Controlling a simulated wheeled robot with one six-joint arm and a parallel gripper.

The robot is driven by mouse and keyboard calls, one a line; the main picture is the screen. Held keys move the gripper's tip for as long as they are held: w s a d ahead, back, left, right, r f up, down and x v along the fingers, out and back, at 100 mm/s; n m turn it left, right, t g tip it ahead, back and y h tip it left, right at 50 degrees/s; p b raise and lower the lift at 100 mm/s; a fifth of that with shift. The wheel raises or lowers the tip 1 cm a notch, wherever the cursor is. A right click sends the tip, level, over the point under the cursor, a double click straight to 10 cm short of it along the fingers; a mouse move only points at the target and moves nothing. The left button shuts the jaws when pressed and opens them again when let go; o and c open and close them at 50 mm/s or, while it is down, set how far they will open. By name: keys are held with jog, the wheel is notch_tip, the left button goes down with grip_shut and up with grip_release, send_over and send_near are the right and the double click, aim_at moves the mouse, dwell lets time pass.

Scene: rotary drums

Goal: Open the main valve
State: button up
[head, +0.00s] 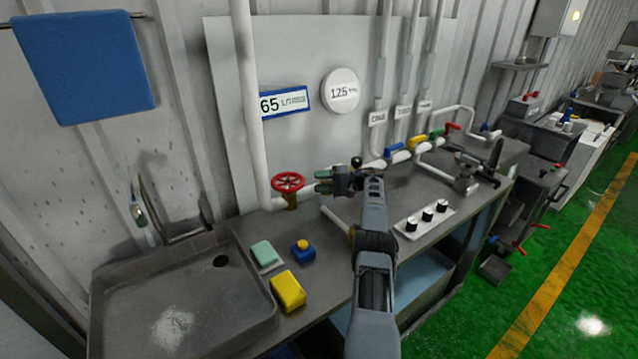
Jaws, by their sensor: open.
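A red round handwheel valve (288,182) sits on a brass stem at the foot of the white vertical pipe, at the back of the counter. My gripper (322,181) is just right of the handwheel, its fingers pointing left toward it. The gripper is open with nothing seen between its fingers. A small gap seems to lie between the fingertips and the wheel rim. My arm reaches in from the bottom and hides part of the pipe and counter behind it.
Blue, yellow, green and red handles (419,139) sit on the pipe to the right. A panel with black knobs (427,216) lies on the counter.

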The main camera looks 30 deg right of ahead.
jog(key=r+n+t, duration=0.1)
jog(key=n, duration=0.2)
jog(key=n+t+h+b, duration=0.4)
jog(key=n+t+h, duration=0.5)
jog(key=n, duration=1.5)
send_near(291, 191)
jog(key=w+a+p, duration=0.1)
jog(key=w, duration=0.2)
jog(key=w+a+r+g+h+p, duration=0.1)
jog(key=w, duration=0.3)
jog(key=w+a+h+p, duration=0.1)
jog(key=w, duration=0.3)
jog(key=shift+w+a+r+g, duration=0.25)
jog(key=shift+a+r+g, duration=0.1)
jog(key=shift+r+g, duration=0.05)
jog(key=shift+c, duration=0.4)
